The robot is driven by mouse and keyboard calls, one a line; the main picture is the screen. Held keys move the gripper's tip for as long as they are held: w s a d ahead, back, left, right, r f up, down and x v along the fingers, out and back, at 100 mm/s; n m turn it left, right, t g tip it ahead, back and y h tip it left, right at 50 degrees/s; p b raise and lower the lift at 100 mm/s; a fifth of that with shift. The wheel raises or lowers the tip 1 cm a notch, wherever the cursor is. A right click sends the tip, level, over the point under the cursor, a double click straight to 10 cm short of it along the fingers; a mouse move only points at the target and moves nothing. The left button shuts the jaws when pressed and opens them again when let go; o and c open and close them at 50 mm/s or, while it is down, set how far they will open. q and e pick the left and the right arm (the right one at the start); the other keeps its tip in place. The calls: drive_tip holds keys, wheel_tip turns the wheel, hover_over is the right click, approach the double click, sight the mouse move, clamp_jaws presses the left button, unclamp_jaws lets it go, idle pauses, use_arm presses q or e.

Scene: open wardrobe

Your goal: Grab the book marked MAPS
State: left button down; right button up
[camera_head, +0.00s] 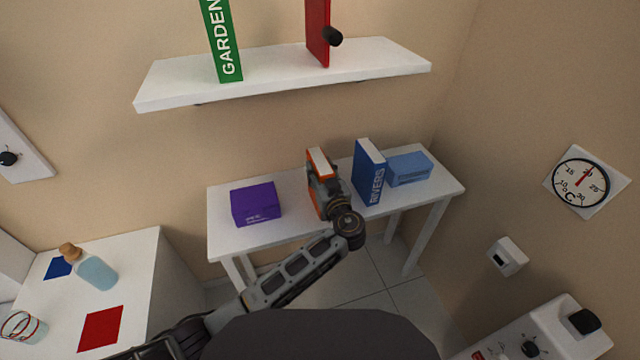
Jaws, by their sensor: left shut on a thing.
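An orange book (318,161) with white page edges stands upright on the white table against the back wall. My left gripper (327,185) is at its front and shut on it, covering most of the spine, so I cannot read its marking. A blue book marked RIVERS (371,174) stands upright just right of it, with a small gap. I see no readable MAPS label. My right gripper is not in view.
The white table (288,216) also holds a purple box (256,204) on the left and a light blue box (408,168) on the right. Above, a wall shelf (278,74) carries a green GARDEN book (222,40) and a red upright object (317,32).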

use_arm(q)
drive_tip(key=shift+r, duration=0.1)
drive_tip(key=shift+r+p, duration=0.3)
drive_tip(key=shift+r, duration=4.65)
